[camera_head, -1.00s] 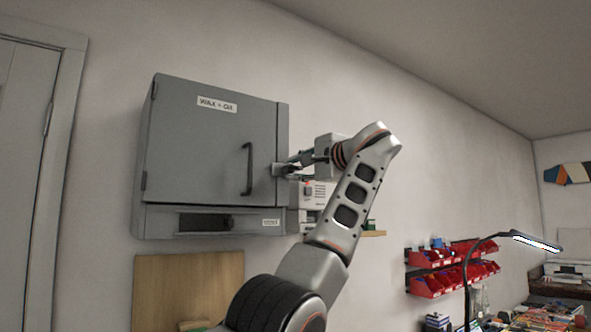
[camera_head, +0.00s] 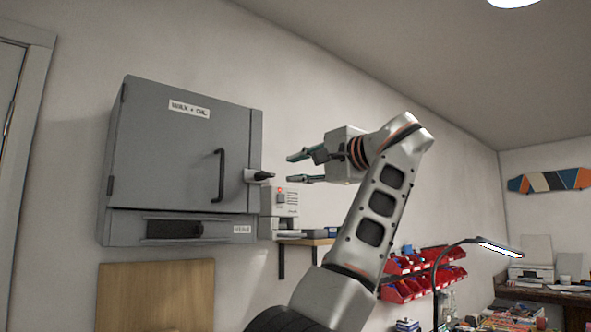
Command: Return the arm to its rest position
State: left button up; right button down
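My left arm rises from the bottom middle, and its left gripper (camera_head: 292,168) points left with its two fingers apart and nothing between them. The gripper is to the right of a grey wall cabinet (camera_head: 165,160) labelled wax and oil, with a visible gap between them. The cabinet door is shut. It has a dark vertical handle (camera_head: 220,174) and a small dark latch knob (camera_head: 262,176) on its right side. My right gripper is not in view.
A small white device (camera_head: 283,208) with a red light stands on a wall shelf (camera_head: 308,241) below the gripper. Red bins (camera_head: 405,290) hang behind my arm at right. A lit lamp (camera_head: 497,247) arches over a cluttered bench. A wooden board (camera_head: 155,296) is below the cabinet.

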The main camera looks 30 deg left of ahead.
pick_arm(q)
jog(key=shift+w+f, duration=0.1)
